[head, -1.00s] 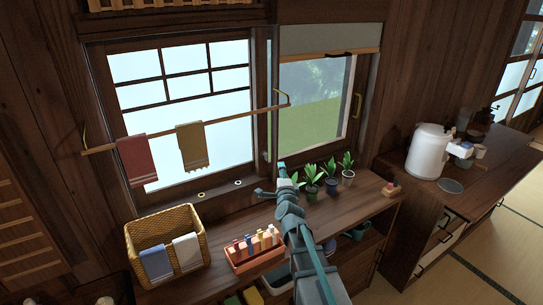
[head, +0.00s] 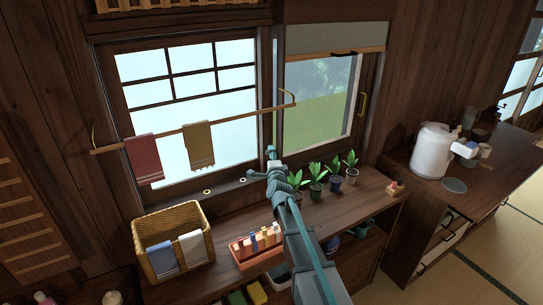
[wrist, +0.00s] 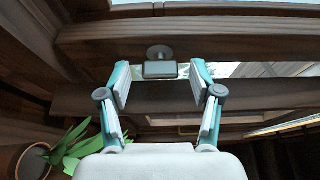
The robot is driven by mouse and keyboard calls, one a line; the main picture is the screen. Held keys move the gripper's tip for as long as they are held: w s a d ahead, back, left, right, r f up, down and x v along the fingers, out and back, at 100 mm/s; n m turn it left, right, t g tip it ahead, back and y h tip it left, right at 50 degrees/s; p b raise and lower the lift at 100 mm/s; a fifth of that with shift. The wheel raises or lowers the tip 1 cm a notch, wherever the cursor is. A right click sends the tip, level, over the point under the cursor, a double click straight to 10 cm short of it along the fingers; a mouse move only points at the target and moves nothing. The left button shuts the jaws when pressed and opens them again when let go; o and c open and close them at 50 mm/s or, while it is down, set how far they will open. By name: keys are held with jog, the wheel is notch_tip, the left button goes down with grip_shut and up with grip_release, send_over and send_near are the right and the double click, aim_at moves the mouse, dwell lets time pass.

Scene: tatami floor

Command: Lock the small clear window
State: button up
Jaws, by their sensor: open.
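The small clear window (head: 318,105) is at the right of the larger frosted window in the head view, with green outdoors behind its pane. My gripper (head: 270,153) is at the dark post between the two windows, near the sill. In the wrist view my gripper (wrist: 160,78) is open, with its two teal and white fingers spread. A small grey latch-like piece with a round knob (wrist: 160,68) is on the wooden frame, between and just beyond the fingertips. I cannot tell whether the fingers touch it. The latch is too small to make out in the head view.
Several potted plants (head: 317,185) stand on the shelf right of my arm; one plant (wrist: 72,145) is close at lower left in the wrist view. A towel rod (head: 235,118) crosses the frosted window. A basket (head: 150,215) and a bottle tray (head: 240,264) are left of my arm.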

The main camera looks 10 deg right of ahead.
jog(key=shift+w, duration=0.35)
jog(key=shift+c, duration=0.3)
jog(key=c, duration=1.1)
jog(key=shift+f, duration=0.1)
jog(key=b, duration=0.3)
jog(key=shift+f+n, duration=0.2)
jog(key=shift+n, duration=0.2)
jog(key=shift+r+n+t+b, duration=0.15)
jog(key=shift+n+t+b, duration=0.15)
jog(key=shift+b, duration=0.45)
jog(key=shift+r, duration=0.15)
